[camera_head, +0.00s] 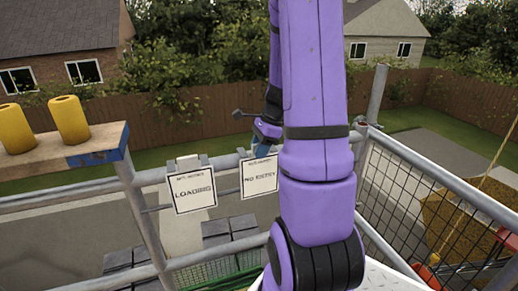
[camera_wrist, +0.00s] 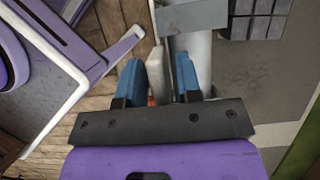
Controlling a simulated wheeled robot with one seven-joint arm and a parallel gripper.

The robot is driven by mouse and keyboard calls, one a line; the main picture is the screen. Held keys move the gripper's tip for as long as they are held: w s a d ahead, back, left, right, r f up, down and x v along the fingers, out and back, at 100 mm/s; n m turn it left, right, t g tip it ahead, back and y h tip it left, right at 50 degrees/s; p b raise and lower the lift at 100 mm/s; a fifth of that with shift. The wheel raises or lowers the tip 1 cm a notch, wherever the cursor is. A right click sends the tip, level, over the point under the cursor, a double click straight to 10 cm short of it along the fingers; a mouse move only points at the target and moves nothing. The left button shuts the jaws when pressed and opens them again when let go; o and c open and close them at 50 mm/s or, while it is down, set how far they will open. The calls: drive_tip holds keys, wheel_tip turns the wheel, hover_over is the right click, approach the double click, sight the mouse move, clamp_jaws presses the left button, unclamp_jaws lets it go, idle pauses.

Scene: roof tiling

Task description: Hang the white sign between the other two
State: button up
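In the head view a white sign reading LOADING (camera_head: 191,191) hangs on the grey rail, and a white sign reading NO ENTRY (camera_head: 259,176) is to its right. My gripper (camera_head: 262,147) is at the top edge of the NO ENTRY sign, largely covered by my purple arm. In the wrist view its blue fingers (camera_wrist: 158,82) stand apart, with a pale upright piece (camera_wrist: 155,70) between them. A gap shows between that piece and the right finger. I cannot tell whether the piece belongs to a sign. No third sign is visible; my arm covers the area to the right.
A grey guard rail (camera_head: 228,162) runs across the front. A wooden plank (camera_head: 65,147) with two yellow cylinders (camera_head: 70,119) is at the left. Mesh fencing (camera_head: 425,205) stands at the right. Grey blocks (camera_head: 231,227) lie below, beyond the rail.

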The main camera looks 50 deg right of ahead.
drive_tip(key=shift+o, duration=0.3)
drive_tip(key=shift+r, duration=0.1)
drive_tip(key=shift+d+r, duration=0.15)
drive_tip(key=shift+r, duration=0.2)
drive_tip(key=v, duration=1)
drive_tip(key=shift+s, duration=0.15)
